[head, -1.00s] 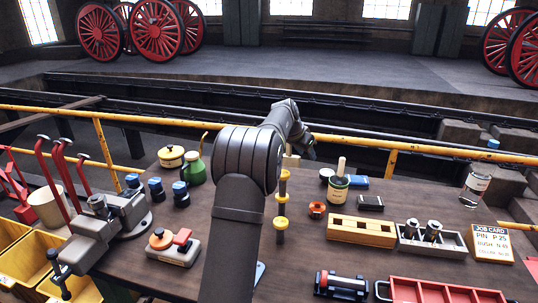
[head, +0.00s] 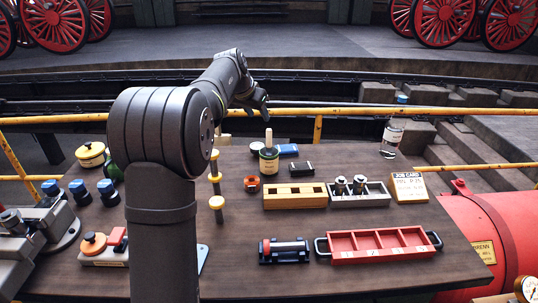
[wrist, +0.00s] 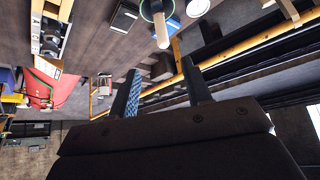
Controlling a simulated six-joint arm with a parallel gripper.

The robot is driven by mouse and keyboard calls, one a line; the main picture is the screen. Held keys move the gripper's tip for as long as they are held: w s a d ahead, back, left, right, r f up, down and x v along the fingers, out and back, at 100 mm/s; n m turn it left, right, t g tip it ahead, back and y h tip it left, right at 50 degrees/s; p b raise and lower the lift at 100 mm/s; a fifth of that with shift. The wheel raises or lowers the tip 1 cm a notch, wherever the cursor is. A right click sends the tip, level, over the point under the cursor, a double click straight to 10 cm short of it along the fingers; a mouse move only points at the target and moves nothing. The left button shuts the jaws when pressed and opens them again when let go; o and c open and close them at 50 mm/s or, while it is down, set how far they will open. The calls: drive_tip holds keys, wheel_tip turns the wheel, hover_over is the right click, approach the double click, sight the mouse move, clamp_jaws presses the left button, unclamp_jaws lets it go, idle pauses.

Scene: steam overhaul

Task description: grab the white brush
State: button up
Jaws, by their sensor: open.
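A pale, whitish brush handle (head: 268,138) stands upright out of a tin with a dark green label (head: 269,161), near the back of the bench. Its bristles are hidden in the tin. My gripper (head: 258,102) is in the air above and slightly left of the handle, apart from it. In the wrist view my gripper (wrist: 162,86) has its two fingers spread with nothing between them. The pale handle (wrist: 161,30) shows beyond the fingers there, at the top of the picture.
A dark box (head: 301,167) and a blue item (head: 287,149) lie right of the tin. An orange part (head: 252,183) and a yellow-knobbed post (head: 215,177) stand left. A wooden block tray (head: 295,204) is in front. A yellow rail (head: 350,112) runs behind the bench.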

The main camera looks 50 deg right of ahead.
sight(268, 132)
drive_tip(key=x, duration=1.4)
drive_tip(key=shift+w+d+f, duration=0.1)
drive_tip(key=shift+w+d, duration=0.1)
drive_tip(key=shift+w, duration=0.1)
clamp_jaws()
